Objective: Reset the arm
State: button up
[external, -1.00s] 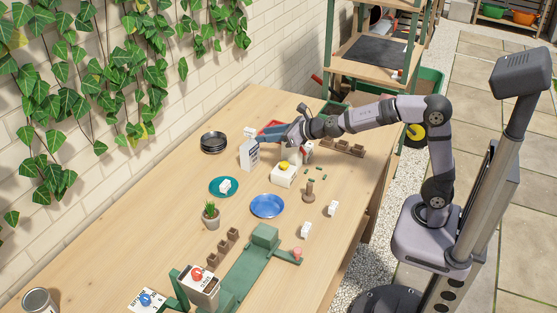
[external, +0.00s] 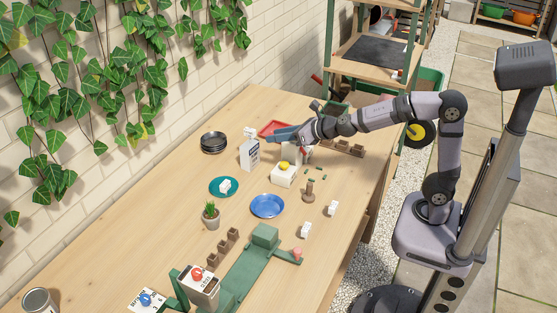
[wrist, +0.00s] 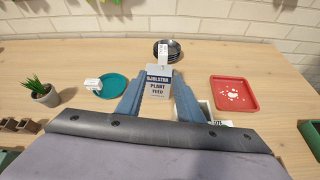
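My gripper (external: 272,136) is above the table behind the white box with the yellow knob (external: 284,174). In the wrist view my gripper (wrist: 157,78) shows two blue fingers spread apart with nothing held. The grey-and-white plant feed box (wrist: 158,84) shows between and beyond the fingers. In the external view the plant feed box (external: 249,155) stands upright on the table (external: 140,225), just left of and below the fingertips. My arm reaches out over the table from the right.
Black saucers (external: 213,142) are stacked near the wall. A teal plate (external: 215,187) holds a white block, and a blue plate (external: 267,206) lies in front. A red tray (wrist: 236,94) with white bits is right of the fingers. A potted plant (external: 211,214) stands left.

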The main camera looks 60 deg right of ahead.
jog(key=s+a+m+g+p, duration=0.2)
jog(key=s+m+p, duration=0.3)
jog(key=s+m, duration=0.25)
jog(key=s+d+f+m+g+h+p, duration=0.1)
jog(key=s+d+m+g+h+p, duration=0.15)
jog(key=s+d+m+p, duration=0.35)
jog(key=s+d+f+m+g+h+p, duration=0.1)
jog(key=s+d+f+m+g+p, duration=0.2)
jog(key=m, duration=0.6)
jog(key=s+a+m+g+y+p, duration=0.1)
jog(key=s+m+g+y+p, duration=0.2)
jog(key=s+m, duration=0.9)
jog(key=s+g+p, duration=0.1)
jog(key=s+g, duration=0.1)
jog(key=s, duration=0.1)
jog(key=shift+s+a, duration=0.2)
jog(key=shift+s, duration=0.2)
